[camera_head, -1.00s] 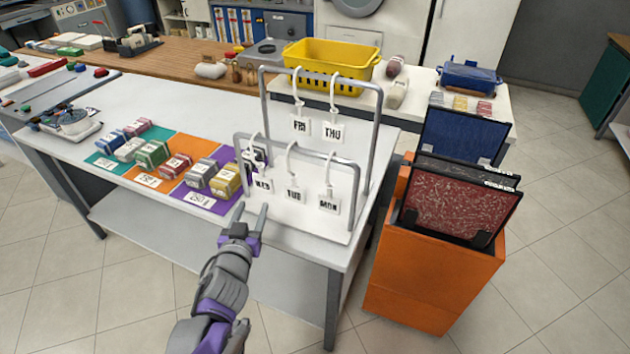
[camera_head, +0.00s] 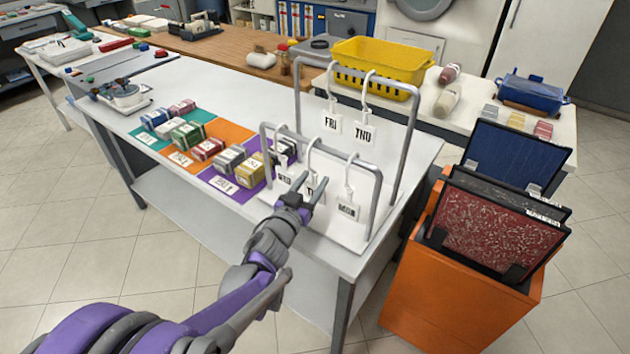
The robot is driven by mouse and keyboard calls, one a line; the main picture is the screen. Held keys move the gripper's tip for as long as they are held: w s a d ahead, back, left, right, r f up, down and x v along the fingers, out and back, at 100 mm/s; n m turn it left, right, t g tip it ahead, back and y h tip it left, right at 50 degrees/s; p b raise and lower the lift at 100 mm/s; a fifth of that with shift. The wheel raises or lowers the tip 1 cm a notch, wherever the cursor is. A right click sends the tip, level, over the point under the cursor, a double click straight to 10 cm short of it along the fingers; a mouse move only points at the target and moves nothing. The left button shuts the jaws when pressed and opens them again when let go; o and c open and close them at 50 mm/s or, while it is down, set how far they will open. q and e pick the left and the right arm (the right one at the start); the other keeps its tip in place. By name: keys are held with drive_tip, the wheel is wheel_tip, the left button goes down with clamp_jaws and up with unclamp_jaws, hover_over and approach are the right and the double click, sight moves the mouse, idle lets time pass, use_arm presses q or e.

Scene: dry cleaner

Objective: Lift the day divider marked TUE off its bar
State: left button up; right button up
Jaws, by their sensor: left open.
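The TUE divider (camera_head: 310,160) hangs by its white hook from the front bar (camera_head: 330,154) of the metal rack. Its tag is mostly hidden behind my left gripper's fingers. My left gripper (camera_head: 311,183) is open, its fingertips overlapping the TUE tag; I cannot tell whether they touch it. The WED divider (camera_head: 284,179) hangs just left of it and the MON divider (camera_head: 348,208) to its right. The FRI (camera_head: 331,121) and THU (camera_head: 363,132) dividers hang from the taller rear bar. My right gripper is not in view.
Several small bundles lie on teal, orange and purple mats (camera_head: 229,133) left of the rack. A yellow basket (camera_head: 375,68) stands behind it. An orange bin (camera_head: 450,295) with upright panels stands to the right. The white table's front left surface is free.

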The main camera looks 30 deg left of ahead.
use_arm(q)
drive_tip(key=w, duration=0.5)
drive_tip(key=shift+a+r, duration=0.15)
drive_tip(key=shift+a, duration=0.2)
clamp_jaws()
